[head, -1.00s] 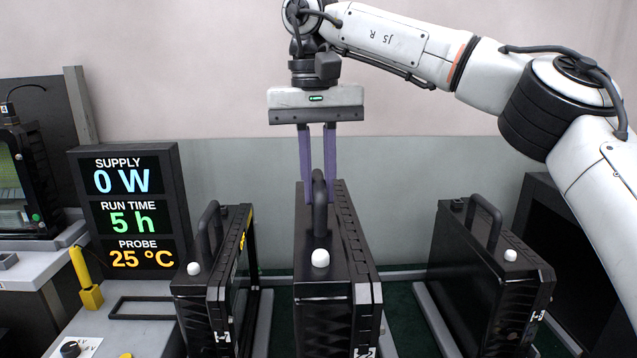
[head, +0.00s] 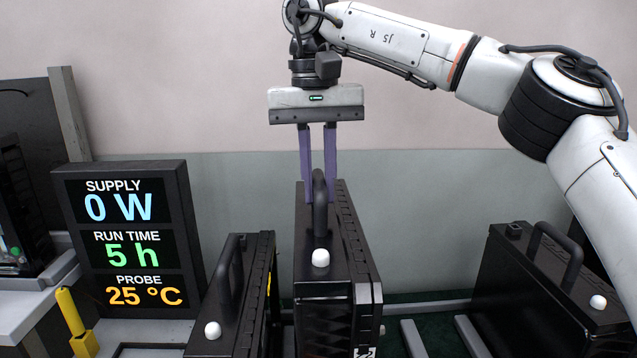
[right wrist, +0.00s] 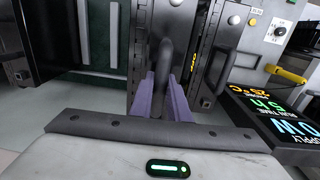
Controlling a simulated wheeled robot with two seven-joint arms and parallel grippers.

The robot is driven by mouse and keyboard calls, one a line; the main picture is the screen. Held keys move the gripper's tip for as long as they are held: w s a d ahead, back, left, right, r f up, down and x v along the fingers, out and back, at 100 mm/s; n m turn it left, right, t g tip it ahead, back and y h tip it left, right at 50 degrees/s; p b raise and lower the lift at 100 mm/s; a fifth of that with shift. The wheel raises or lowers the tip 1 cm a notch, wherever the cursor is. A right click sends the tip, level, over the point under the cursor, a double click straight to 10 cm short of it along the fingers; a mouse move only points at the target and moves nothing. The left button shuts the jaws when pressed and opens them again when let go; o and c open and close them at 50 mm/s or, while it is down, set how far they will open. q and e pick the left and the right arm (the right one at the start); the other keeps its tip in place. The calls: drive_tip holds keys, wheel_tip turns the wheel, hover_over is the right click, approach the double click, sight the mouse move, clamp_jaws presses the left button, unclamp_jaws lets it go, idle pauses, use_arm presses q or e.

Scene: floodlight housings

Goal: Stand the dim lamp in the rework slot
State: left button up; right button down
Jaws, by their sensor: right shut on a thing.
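My right gripper (head: 318,190) is shut on the handle (head: 320,205) of a black floodlight housing (head: 335,265), upright in the middle of the head view. Its fingers also show around the handle in the right wrist view (right wrist: 164,98). The held housing has a white knob on top; its bottom is out of the picture. A second black housing (head: 237,305) stands to its left and a third (head: 535,300) to its right. I cannot tell from their looks which lamp is dim. No slot is labelled as rework in view. My left gripper is not in view.
A display (head: 125,240) reading 0 W, 5 h and 25 °C stands at the left, with a yellow probe (head: 70,312) before it. Pale rails (head: 412,340) lie on a dark green surface between the held and right housings, with bare room there.

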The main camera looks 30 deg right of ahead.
drive_tip(key=shift+r, duration=0.15)
drive_tip(key=shift+f+b, duration=1)
drive_tip(key=shift+f, duration=1.35)
drive_tip(key=shift+p, duration=0.3)
drive_tip(key=shift+f+p, duration=0.15)
drive_tip(key=shift+p, duration=0.2)
idle(0.4)
drive_tip(key=shift+f, duration=0.35)
idle(0.9)
drive_tip(key=shift+d+f, duration=0.1)
drive_tip(key=shift+f, duration=0.8)
idle(0.9)
